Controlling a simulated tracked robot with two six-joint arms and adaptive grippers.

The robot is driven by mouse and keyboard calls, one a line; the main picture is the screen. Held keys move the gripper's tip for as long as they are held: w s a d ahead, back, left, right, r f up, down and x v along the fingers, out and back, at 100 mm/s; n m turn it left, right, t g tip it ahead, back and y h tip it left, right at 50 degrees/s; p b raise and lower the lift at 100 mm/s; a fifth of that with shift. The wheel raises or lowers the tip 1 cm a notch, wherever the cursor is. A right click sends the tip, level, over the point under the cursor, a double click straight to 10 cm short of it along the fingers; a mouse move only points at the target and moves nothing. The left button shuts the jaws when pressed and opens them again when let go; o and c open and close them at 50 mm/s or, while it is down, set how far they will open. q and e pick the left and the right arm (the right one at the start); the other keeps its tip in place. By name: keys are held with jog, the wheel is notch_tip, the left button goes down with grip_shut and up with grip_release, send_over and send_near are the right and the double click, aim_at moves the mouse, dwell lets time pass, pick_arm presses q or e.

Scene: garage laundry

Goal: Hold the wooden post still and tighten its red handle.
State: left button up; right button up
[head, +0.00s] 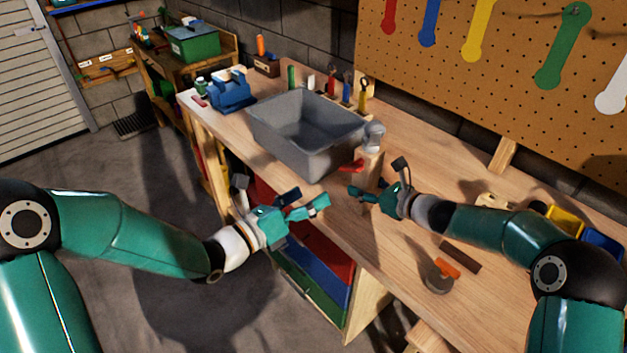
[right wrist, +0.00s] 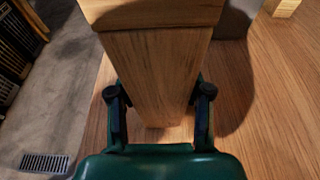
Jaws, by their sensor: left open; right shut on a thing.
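The wooden post (head: 371,162) stands upright on the workbench, just right of the grey bin, with a grey fitting (head: 374,136) at its top. Its red handle (head: 350,167) sticks out to the left. My right gripper (head: 367,194) is shut on the post low down. In the right wrist view the post (right wrist: 155,75) fills the space between the two fingers. My left gripper (head: 309,203) is open and empty at the bench's front edge, apart from the handle, to its left and nearer the front. The red handle does not show in the right wrist view.
The grey bin (head: 264,129) stands close left of the post. An orange-handled tool (head: 445,268) and a dark block (head: 460,256) lie on the bench in front of my right arm. Yellow (head: 564,222) and blue bins sit at the right. The pegboard (head: 520,35) rises behind.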

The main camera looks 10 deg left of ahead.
jog(key=o, duration=1.5)
